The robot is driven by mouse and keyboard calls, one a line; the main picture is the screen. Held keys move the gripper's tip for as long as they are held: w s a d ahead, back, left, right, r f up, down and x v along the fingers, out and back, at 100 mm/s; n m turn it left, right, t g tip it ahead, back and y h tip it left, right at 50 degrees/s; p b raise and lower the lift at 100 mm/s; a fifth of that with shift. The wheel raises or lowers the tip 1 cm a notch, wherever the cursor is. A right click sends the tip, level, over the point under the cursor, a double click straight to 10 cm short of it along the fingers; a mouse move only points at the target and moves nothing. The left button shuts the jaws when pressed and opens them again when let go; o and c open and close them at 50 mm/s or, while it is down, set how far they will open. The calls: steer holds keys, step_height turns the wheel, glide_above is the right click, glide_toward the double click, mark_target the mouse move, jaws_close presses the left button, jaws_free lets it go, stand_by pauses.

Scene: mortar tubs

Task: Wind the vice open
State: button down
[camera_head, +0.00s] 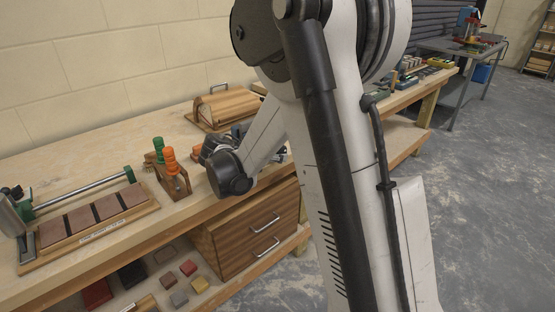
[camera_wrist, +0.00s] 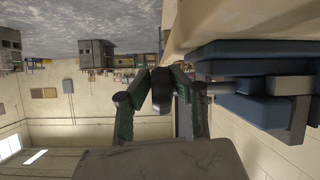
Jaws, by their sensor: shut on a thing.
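The vice (camera_wrist: 255,92) is blue with dark grey jaw parts, at the right of the wrist view beside the bench edge. A short grey screw end (camera_wrist: 200,87) reaches from it towards my gripper. My gripper (camera_wrist: 160,80) has its two dark green fingers closed around a dark rounded piece (camera_wrist: 162,95), apparently the vice handle. The fingers hide part of it, so its full length and tilt cannot be told. In the head view my wrist and arm cover most of the vice, and the fingertips are hidden. How wide the jaws stand cannot be told.
The wooden bench (camera_head: 75,180) holds a wooden rack with orange and green handles (camera_head: 172,178), a sharpening-stone board (camera_head: 95,222) and a domed wooden box (camera_head: 226,107). Drawers (camera_head: 255,232) sit beneath. Grey floor (camera_head: 480,200) is clear to the right.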

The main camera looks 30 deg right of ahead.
steer(key=shift+w+r, duration=0.1)
steer(key=shift+w, duration=0.2)
steer(key=c, duration=1.6)
jaws_free()
steer(key=shift+a, duration=0.1)
steer(key=shift+c, duration=0.2)
steer(key=shift+o, duration=0.4)
steer(key=shift+s, duration=0.1)
steer(key=v, duration=1.2)
steer(key=shift+s, duration=0.1)
